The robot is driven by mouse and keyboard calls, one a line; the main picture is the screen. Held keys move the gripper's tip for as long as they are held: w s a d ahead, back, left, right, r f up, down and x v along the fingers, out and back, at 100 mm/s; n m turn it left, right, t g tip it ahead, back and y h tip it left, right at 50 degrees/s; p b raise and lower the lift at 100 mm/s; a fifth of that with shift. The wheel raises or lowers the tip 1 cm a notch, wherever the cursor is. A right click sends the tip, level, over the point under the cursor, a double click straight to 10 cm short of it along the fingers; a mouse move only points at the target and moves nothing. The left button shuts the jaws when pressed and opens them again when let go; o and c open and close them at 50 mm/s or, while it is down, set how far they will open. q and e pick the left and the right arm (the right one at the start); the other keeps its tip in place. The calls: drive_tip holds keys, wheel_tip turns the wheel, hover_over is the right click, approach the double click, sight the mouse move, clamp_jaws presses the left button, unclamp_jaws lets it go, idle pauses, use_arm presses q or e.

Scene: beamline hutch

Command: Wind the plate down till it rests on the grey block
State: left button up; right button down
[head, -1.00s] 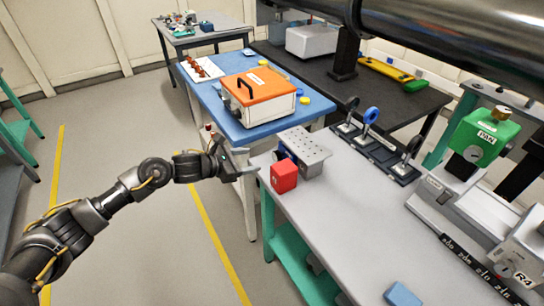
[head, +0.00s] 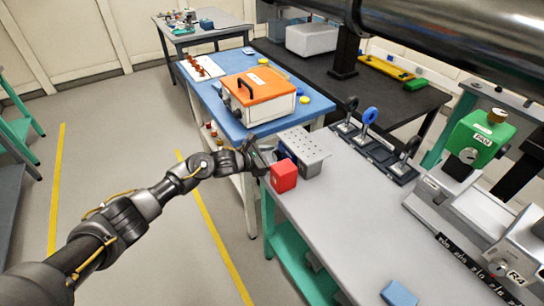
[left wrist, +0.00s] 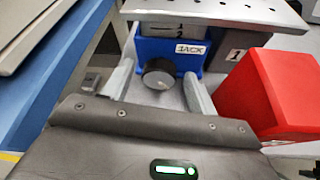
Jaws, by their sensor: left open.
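The perforated metal plate (head: 303,145) tops a blue jack near the left end of the grey bench. In the left wrist view, the blue jack body (left wrist: 150,48) carries a dark round knob (left wrist: 158,76), and a column marked 1 and 2 rises to the plate (left wrist: 225,12). The grey block (left wrist: 237,50), labelled 1, stands right of the jack under the plate, with what looks like a gap above it. My left gripper (head: 265,163) is open, its fingers on either side of the knob; contact cannot be told. My right gripper is out of view.
A red block (head: 283,177) stands close to the right of my left gripper. A blue table (head: 235,122) with an orange-lidded box (head: 258,85) is behind. A blue block (head: 400,294) lies at the near bench edge. The bench middle is clear.

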use_arm(q)
drive_tip(key=shift+c, duration=0.2)
drive_tip(key=c, duration=1)
drive_tip(key=shift+o, duration=0.2)
drive_tip(key=shift+a+f+b, duration=0.1)
drive_tip(key=shift+f+b, duration=0.15)
drive_tip(key=shift+b, duration=0.5)
drive_tip(key=n+g+h+b, duration=0.1)
drive_tip(key=n+b, duration=0.1)
drive_tip(key=b, duration=0.2)
drive_tip(key=shift+w+f, duration=0.1)
drive_tip(key=shift+f, duration=0.05)
drive_tip(key=n+g+h+b, duration=0.1)
drive_tip(key=n+b, duration=0.1)
drive_tip(key=b, duration=0.2)
drive_tip(key=shift+a+g, duration=0.1)
drive_tip(key=shift+g, duration=0.2)
drive_tip(key=shift+r+n+b, duration=0.2)
drive_tip(key=shift+n+b, duration=0.1)
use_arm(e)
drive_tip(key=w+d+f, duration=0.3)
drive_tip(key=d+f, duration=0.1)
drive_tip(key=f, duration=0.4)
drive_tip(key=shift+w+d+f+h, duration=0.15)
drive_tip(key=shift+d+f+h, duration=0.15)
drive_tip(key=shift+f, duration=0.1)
